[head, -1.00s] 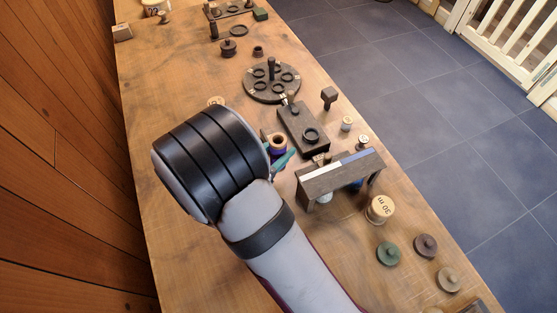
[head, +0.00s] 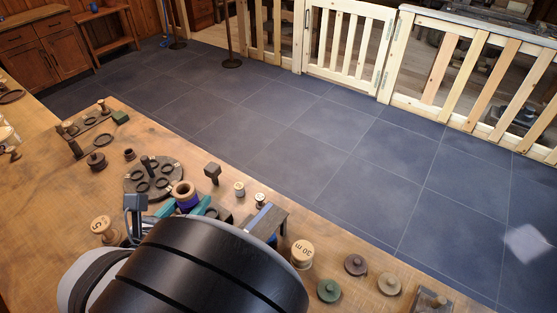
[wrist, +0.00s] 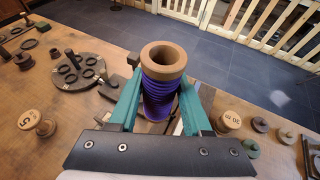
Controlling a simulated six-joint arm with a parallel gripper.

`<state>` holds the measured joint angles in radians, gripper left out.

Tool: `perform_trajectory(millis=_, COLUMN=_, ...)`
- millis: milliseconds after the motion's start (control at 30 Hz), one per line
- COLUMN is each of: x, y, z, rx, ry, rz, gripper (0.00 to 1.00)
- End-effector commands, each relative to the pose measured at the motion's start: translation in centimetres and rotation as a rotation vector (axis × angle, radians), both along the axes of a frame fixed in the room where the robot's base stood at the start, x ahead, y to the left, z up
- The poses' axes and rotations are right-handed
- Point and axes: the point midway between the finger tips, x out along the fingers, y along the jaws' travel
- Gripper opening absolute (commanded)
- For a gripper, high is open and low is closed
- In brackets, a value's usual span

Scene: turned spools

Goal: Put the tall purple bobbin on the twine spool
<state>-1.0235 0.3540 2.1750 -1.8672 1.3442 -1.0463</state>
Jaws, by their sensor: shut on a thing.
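The tall purple bobbin (wrist: 159,101) has a pale tan hollow top and purple winding. My gripper (wrist: 160,88) is shut on it, with one teal finger on each side, and holds it roughly upright. In the head view the bobbin (head: 184,196) shows between the teal fingers, beyond my dark wrist, and its lower part is hidden. I cannot tell for sure which spool is the twine spool. A pale wooden spool marked 30 m (head: 302,252) stands at the right, and another marked 5 (head: 103,226) stands at the left. Both show no bobbin on top.
A dark round rack with rings (head: 152,177) and a dark mallet-shaped block (head: 212,172) stand beyond the gripper. A small bench (head: 265,222) is partly hidden by my wrist. Green (head: 328,290) and brown (head: 355,264) discs lie near the table's right edge.

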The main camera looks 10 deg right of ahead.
Motion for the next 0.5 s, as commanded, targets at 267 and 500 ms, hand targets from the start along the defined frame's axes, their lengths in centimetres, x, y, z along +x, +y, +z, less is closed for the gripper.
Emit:
perform_trajectory(millis=267, x=0.7, y=-9.1, z=0.0, rx=0.004, ry=0.000, rz=-0.267, gripper=0.00)
perform_trajectory(millis=500, x=-0.7, y=-17.3, z=-0.1, rx=0.002, ry=0.000, rz=-0.523, gripper=0.00)
